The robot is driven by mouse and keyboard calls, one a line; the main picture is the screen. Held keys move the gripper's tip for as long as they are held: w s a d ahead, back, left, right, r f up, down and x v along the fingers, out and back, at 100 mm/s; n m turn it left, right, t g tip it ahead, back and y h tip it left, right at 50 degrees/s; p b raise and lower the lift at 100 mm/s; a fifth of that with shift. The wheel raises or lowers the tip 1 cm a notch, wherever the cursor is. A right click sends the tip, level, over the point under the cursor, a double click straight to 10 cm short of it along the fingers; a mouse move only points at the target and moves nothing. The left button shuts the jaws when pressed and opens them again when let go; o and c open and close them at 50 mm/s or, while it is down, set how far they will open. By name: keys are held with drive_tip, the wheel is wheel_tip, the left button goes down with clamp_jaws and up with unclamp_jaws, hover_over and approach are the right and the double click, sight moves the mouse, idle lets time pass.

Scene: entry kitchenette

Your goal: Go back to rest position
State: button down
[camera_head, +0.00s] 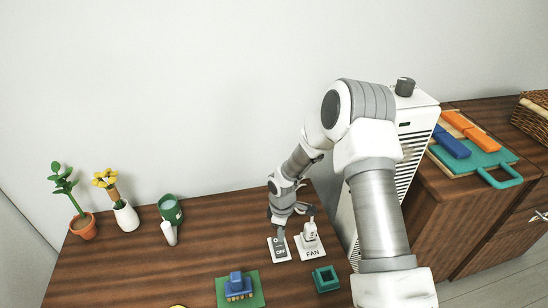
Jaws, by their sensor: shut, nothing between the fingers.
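My gripper (281,229) is at the end of my arm, low over the wooden table, with its fingers pointing down. It is shut and empty. Its tips are at or just above a white switch plate (279,253) marked OFF; I cannot tell whether they touch it. A second white switch plate (312,251) marked FAN, with a raised white switch, stands just to the right of the gripper.
A white vented unit (416,125) and a wooden cabinet (430,205) stand right.

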drive_tip(key=shift+r, duration=0.1)
drive_tip(key=s+d+r+m+t+h, duration=0.1)
drive_tip(key=s+d+r+m, duration=0.2)
drive_tip(key=r, duration=1)
drive_tip(key=s+d+r+m+t, duration=0.1)
drive_tip(key=d+r+m, duration=0.25)
drive_tip(key=r, duration=0.95)
drive_tip(key=s+d+r+m+t+y, duration=0.15)
drive_tip(key=s+r+m, duration=0.25)
drive_tip(key=s+r, duration=0.45)
drive_tip(key=s+d+r+m+t+h, duration=0.15)
drive_tip(key=s+r+m, duration=0.3)
drive_tip(key=s, duration=0.75)
wheel_tip(320, 180, up, 20)
drive_tip(key=y+p, duration=0.1)
drive_tip(key=p, duration=1.8)
drive_tip(key=shift+d+r+n+t+p, duration=0.2)
drive_tip(key=shift+n+t+p, duration=0.1)
drive_tip(key=shift+n+p, duration=0.1)
drive_tip(key=shift+f, duration=0.1)
